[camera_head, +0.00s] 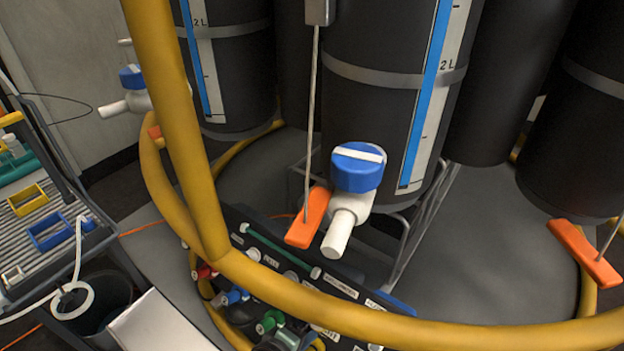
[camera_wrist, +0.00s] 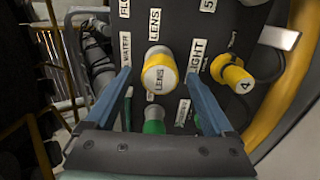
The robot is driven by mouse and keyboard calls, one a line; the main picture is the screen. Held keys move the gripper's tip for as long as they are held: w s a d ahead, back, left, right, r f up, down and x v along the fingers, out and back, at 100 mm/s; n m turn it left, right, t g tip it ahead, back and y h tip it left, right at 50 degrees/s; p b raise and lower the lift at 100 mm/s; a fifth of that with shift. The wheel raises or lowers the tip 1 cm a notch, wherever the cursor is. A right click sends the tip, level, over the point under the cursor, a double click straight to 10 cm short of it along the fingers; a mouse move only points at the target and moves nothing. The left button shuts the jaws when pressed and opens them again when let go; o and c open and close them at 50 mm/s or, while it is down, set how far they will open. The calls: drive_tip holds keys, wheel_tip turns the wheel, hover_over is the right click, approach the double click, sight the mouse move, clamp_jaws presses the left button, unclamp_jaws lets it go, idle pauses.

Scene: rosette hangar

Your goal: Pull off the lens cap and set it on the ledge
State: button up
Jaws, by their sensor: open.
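In the wrist view, the lens cap (camera_wrist: 158,77) is a short yellow and white round piece, its face marked LENS. It sits on the dark panel (camera_wrist: 215,28) below a matching LENS label. My gripper (camera_wrist: 158,72) is open, with one blue-grey finger on the left of the cap and one on the right. A gap shows on each side, and the jaws hold nothing. How far the fingertips are from the panel is hard to tell. The head view does not show my gripper, and I cannot make out which surface is the ledge.
A yellow connector marked 4 (camera_wrist: 236,76) is right of the right finger. A green connector (camera_wrist: 154,121) sits below the cap. In the head view, a yellow rail (camera_head: 330,306) curves before black tanks (camera_head: 385,75), a blue-and-white valve (camera_head: 356,168) and the labelled panel (camera_head: 335,284).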

drive_tip(key=shift+w+d+f, duration=0.25)
drive_tip(key=shift+w+f, duration=0.05)
drive_tip(key=shift+w, duration=0.05)
idle(1.2)
clamp_jaws()
idle(0.6)
drive_tip(key=shift+r+p, duration=0.15)
drive_tip(key=shift+p, duration=0.2)
drive_tip(key=shift+p+v, duration=1.95)
drive_tip(key=shift+v, duration=1)
